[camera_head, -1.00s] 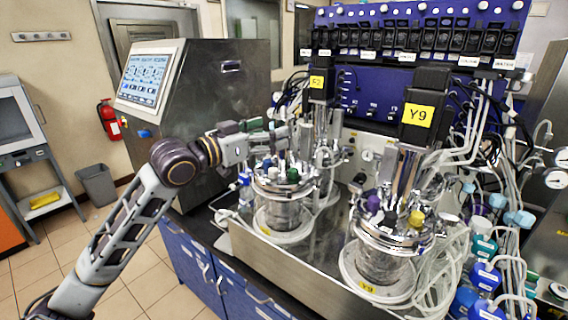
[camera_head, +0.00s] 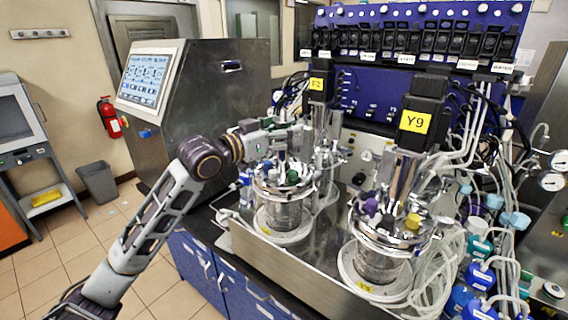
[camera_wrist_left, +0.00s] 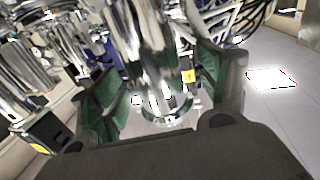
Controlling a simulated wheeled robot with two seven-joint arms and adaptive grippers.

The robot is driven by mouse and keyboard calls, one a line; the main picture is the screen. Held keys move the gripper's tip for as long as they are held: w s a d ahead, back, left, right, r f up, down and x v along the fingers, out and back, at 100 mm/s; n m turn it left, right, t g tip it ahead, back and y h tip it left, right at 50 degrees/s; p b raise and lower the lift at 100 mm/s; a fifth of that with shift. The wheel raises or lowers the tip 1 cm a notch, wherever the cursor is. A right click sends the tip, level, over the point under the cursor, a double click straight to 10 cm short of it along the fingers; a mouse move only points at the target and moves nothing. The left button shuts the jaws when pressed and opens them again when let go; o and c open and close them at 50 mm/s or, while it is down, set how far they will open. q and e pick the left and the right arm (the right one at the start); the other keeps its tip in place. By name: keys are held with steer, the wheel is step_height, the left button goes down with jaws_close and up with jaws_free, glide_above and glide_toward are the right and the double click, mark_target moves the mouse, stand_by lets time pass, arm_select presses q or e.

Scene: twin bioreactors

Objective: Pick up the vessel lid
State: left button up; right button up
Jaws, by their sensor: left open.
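The left vessel (camera_head: 283,214) has a shiny metal lid (camera_head: 268,184) with dark, green and white caps on top. The right vessel (camera_head: 378,265) has a similar metal lid (camera_head: 372,230) with purple and yellow caps. Both lids sit on their vessels. My left gripper (camera_head: 292,133) is above the left vessel's lid, close to the upright metal parts behind it. The left wrist view shows its two green-padded fingers (camera_wrist_left: 158,92) spread apart, with a shiny metal column between or beyond them. I cannot tell whether they touch it. My right gripper is out of view.
A steel cabinet with a screen (camera_head: 150,80) stands left of the vessels. Tubes and blue-capped bottles (camera_head: 482,275) crowd the right. A motor block labelled Y9 (camera_head: 425,110) hangs above the right vessel. The steel tray's front edge (camera_head: 285,275) runs along the bench.

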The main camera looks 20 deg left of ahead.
arm_select(q)
steer(key=shift+w+d, duration=0.1)
stand_by(0.4)
jaws_close()
steer(key=shift+r, duration=0.35)
